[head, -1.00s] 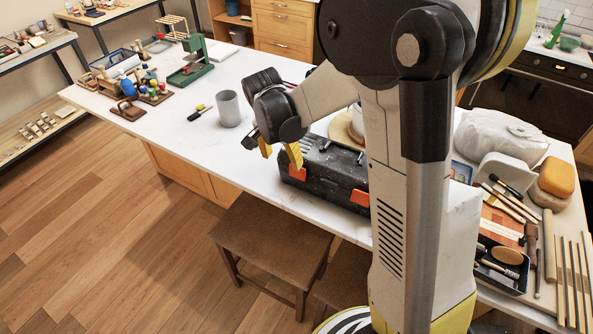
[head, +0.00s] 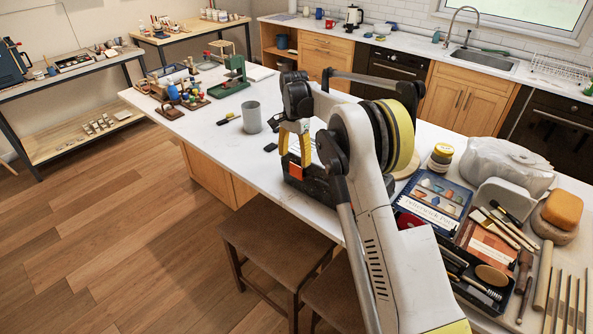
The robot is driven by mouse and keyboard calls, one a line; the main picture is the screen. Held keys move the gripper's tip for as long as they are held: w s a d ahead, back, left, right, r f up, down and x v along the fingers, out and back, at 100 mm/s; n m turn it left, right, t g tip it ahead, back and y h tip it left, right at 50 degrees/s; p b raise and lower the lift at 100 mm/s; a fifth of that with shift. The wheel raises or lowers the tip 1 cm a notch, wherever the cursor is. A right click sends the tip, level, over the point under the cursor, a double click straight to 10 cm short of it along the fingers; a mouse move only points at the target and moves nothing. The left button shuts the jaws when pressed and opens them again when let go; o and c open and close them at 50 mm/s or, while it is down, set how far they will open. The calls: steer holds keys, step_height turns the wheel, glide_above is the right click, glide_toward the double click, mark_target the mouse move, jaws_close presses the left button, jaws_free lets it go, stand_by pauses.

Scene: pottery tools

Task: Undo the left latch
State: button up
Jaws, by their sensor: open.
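The black toolbox (head: 311,185) stands on the white worktop, its right part hidden behind my arm. Its orange left latch (head: 295,173) shows on the front face; whether it is fastened I cannot tell. The right latch is hidden by my arm. My gripper (head: 294,157) points down over the left front of the box, its two yellow fingers apart and empty. The fingertips are close to the left latch, just above it in the picture. Whether they touch it I cannot tell.
A grey cup (head: 251,117) stands left of the box, with small dark tools nearby. A green press (head: 231,80) is farther back. Books (head: 435,195), a tool tray (head: 470,275) and a wrapped clay block (head: 508,165) crowd the right. Brown stools (head: 268,235) stand in front.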

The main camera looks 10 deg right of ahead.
mark_target(295, 167)
steer(key=shift+s+f, duration=0.1)
steer(key=shift+f, duration=2.25)
steer(key=c, duration=1)
